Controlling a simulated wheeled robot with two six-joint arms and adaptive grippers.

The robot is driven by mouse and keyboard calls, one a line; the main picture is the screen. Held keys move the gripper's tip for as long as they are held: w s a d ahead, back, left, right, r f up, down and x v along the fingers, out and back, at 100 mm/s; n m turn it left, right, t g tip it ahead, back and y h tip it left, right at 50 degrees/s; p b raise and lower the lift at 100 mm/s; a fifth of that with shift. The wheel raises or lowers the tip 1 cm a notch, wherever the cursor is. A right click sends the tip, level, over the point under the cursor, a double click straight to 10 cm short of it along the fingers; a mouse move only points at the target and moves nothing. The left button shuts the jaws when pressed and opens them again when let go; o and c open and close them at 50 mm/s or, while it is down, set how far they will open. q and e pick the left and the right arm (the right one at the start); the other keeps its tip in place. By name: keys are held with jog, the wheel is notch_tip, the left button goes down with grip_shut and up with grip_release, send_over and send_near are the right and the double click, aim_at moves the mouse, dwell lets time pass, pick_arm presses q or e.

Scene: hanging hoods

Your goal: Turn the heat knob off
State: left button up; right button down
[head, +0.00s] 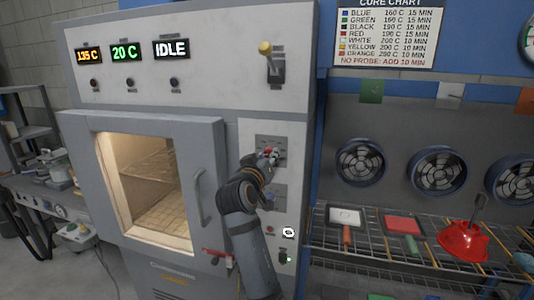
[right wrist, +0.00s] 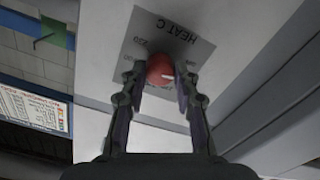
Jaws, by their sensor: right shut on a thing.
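The red heat knob (right wrist: 160,67) sits on a grey plate (right wrist: 185,38) lettered "HEAT C", which appears upside down in the right wrist view. A white pointer mark shows on the knob's face, toward the lower right there. My right gripper (right wrist: 161,85) is shut on the knob, one finger on each side. In the head view my right gripper (head: 268,156) reaches the upper plate on the oven's right panel and hides most of the knob (head: 273,151). Some scale numbers are hidden by the fingers. My left gripper is not in view.
The oven (head: 215,80) has a lit window, a door handle (head: 198,195) and displays, one green at 20 C and one reading IDLE (head: 171,49). A yellow-tipped lever (head: 265,48) is above the knob. A wire rack (head: 350,265) with fans behind it stands right.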

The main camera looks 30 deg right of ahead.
aim_at(272, 119)
jog(key=shift+n+p, duration=0.95)
jog(key=shift+n, duration=0.65)
jog(key=c, duration=1)
grip_release()
jog(key=shift+d, duration=0.15)
jog(key=shift+w, duration=0.1)
notch_tip(272, 119, up, 10)
jog(key=shift+f, duration=0.1)
